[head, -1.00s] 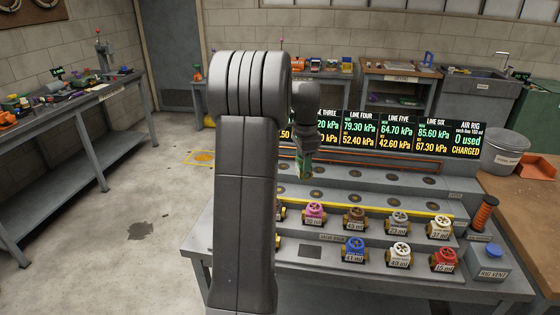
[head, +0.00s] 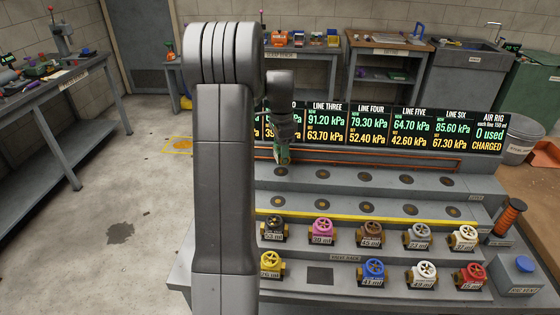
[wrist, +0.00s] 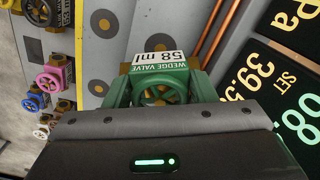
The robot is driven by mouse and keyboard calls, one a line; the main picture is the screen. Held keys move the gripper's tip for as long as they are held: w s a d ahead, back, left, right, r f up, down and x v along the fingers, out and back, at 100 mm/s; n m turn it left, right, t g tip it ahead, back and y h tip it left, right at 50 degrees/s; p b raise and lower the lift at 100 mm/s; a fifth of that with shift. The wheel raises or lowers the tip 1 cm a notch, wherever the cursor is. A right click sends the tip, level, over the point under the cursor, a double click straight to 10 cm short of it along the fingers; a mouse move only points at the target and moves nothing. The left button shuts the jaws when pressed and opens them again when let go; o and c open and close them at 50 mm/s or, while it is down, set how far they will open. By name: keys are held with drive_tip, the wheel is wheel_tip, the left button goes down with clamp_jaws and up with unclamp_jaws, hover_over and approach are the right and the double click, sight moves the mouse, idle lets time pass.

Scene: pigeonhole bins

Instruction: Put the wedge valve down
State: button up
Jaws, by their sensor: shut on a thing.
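The green wedge valve (wrist: 160,88) is between the jaws of my gripper (wrist: 160,78) in the wrist view. Its white label reads 58 ml and its round handwheel faces the camera. In the head view my gripper (head: 283,148) points down at the left part of the stepped rig, in front of the pressure display. Only a small green part of the valve (head: 283,159) shows there. I cannot tell whether its underside touches the step.
The stepped rig (head: 390,196) has round dark ports on its upper steps. Several coloured valves stand on the lower steps, including a pink one (head: 321,231) and a blue one (head: 373,273). A dark square spot (head: 320,275) between the front valves is empty. An orange-handled post (head: 509,217) stands at right.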

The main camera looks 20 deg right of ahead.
drive_tip(key=shift+f, duration=2.55)
drive_tip(key=o, duration=0.9)
drive_tip(key=shift+r+p, duration=0.1)
drive_tip(key=shift+p, duration=0.2)
wheel_tip(320, 180, up, 12)
drive_tip(key=shift+r+b, duration=0.1)
drive_tip(key=shift+b, duration=0.5)
hover_over(281, 172)
drive_tip(key=shift+w+f+p, duration=0.1)
drive_tip(key=shift+f+p, duration=0.2)
drive_tip(key=shift+f, duration=4.1)
drive_tip(key=shift+f, duration=0.1)
